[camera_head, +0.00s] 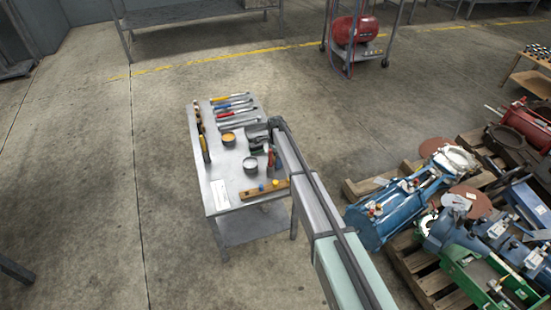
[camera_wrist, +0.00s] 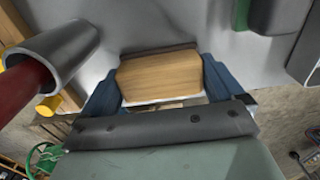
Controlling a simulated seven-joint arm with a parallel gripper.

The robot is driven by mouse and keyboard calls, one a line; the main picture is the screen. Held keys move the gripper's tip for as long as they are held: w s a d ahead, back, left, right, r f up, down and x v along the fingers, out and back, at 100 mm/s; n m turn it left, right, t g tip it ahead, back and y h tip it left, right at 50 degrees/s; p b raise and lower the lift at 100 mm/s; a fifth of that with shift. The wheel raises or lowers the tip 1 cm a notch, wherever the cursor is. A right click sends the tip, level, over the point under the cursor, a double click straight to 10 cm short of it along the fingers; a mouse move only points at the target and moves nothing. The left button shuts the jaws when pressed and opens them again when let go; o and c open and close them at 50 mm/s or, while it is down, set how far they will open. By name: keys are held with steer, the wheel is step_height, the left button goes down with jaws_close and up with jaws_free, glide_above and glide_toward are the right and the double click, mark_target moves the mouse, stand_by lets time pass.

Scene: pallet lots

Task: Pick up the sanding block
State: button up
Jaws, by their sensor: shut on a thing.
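The sanding block (camera_wrist: 160,75) is a light wooden block with a dark strip along its far edge and a pale strip along its near edge. In the wrist view it sits between the two blue fingers of my gripper (camera_wrist: 160,88), which is shut on its sides. I cannot tell whether the block touches the table (camera_wrist: 165,22) or is held just above it. In the head view my arm reaches over the right side of the metal table (camera_head: 222,178), and I cannot make out the block there.
A red-handled tool with a grey cylindrical head (camera_wrist: 58,55) is close left of my gripper. The table holds an orange-topped tin (camera_head: 228,138), a grey tin (camera_head: 250,164), a wooden piece (camera_head: 264,189) and several hand tools (camera_head: 232,105).

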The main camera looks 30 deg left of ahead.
step_height(320, 180, up, 10)
steer(key=o, duration=0.5)
steer(key=c, duration=0.4)
steer(key=shift+o, duration=0.2)
steer(key=w+d+f+m, duration=0.15)
steer(key=w+d, duration=0.25)
steer(key=d, duration=0.5)
steer(key=w+d+f+m, duration=0.15)
steer(key=w+d, duration=0.25)
steer(key=d, duration=0.6)
steer(key=w+d+f+m, duration=0.1)
steer(key=w+d+f, duration=0.3)
steer(key=d, duration=0.5)
steer(key=d+f+n, duration=0.1)
steer(key=d+f, duration=0.2)
steer(key=d, duration=0.7)
steer(key=w+d+f+n, duration=0.1)
steer(key=d+f, duration=0.2)
steer(key=d, duration=0.7)
steer(key=d+f+n, duration=0.2)
steer(key=d+f, duration=0.2)
steer(key=d, duration=0.7)
steer(key=shift+w, duration=0.35)
